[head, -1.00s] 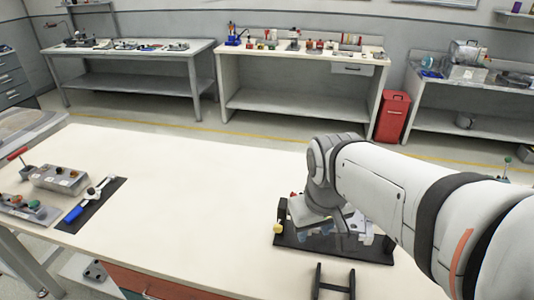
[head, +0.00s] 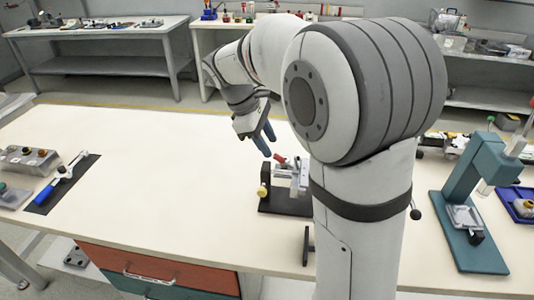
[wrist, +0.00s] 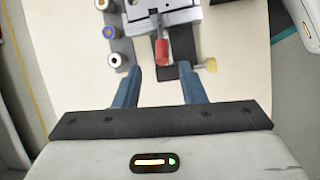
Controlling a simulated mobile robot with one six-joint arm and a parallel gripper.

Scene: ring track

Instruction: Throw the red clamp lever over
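The red clamp lever (head: 280,159) sits on a metal clamp fixture (head: 290,178) on a black base plate, right of centre on the bench. In the wrist view the red lever (wrist: 162,51) points down the picture toward the gap between my fingers. My gripper (head: 266,140) is open and empty, its two blue fingers just up and left of the lever. In the wrist view the fingertips of my gripper (wrist: 160,72) are apart, either side of the lever's line, and do not appear to touch it. My arm hides the fixture's right part in the head view.
A yellow knob (wrist: 209,65) stands beside the fixture. Several round buttons (wrist: 115,59) sit on the other side in the wrist view. A teal press (head: 468,200) stands to the right. A blue-handled tool (head: 48,192) lies far left; the middle bench is clear.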

